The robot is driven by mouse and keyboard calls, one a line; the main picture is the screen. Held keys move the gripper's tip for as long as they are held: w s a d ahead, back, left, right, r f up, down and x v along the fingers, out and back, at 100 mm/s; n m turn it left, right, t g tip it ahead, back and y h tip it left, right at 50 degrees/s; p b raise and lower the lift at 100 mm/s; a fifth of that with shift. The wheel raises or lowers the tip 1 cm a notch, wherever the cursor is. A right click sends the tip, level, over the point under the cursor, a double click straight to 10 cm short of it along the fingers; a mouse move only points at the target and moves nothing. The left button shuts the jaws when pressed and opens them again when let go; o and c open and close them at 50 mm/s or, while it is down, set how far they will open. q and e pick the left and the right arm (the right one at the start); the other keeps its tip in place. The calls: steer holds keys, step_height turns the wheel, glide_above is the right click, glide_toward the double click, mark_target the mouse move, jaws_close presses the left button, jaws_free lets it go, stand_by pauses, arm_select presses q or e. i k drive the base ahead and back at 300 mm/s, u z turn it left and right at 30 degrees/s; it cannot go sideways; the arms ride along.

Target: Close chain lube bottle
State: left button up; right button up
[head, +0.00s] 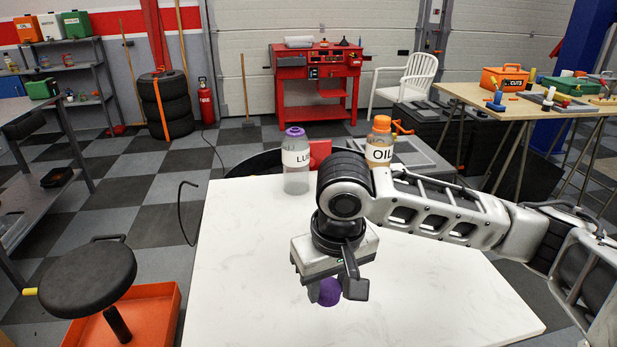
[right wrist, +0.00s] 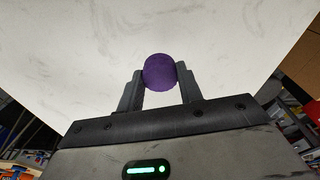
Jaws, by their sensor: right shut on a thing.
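The lube bottle (head: 296,182) stands upright at the far edge of the white table, left of the oil bottle. It is clear, with a white label reading "LU" and a purple top part; whether that top is open is too small to tell. My right gripper (head: 336,290) is over the near middle of the table, pointing down. It is shut on a round purple cap (head: 329,293), which also shows between the two fingertips in the right wrist view (right wrist: 159,72). The gripper is nearer than the bottle and apart from it. My left gripper is not in view.
The oil bottle (head: 380,139) with an orange cap stands behind my right arm, partly hidden. A red object (head: 319,153) shows beside the lube bottle. The white table (head: 240,270) is otherwise clear. A black stool (head: 88,278) stands at the left.

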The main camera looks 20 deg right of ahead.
mark_target(295, 145)
steer(key=k, duration=0.1)
steer(key=u, duration=1.35)
steer(key=i, duration=1.95)
steer(key=z, duration=3.7)
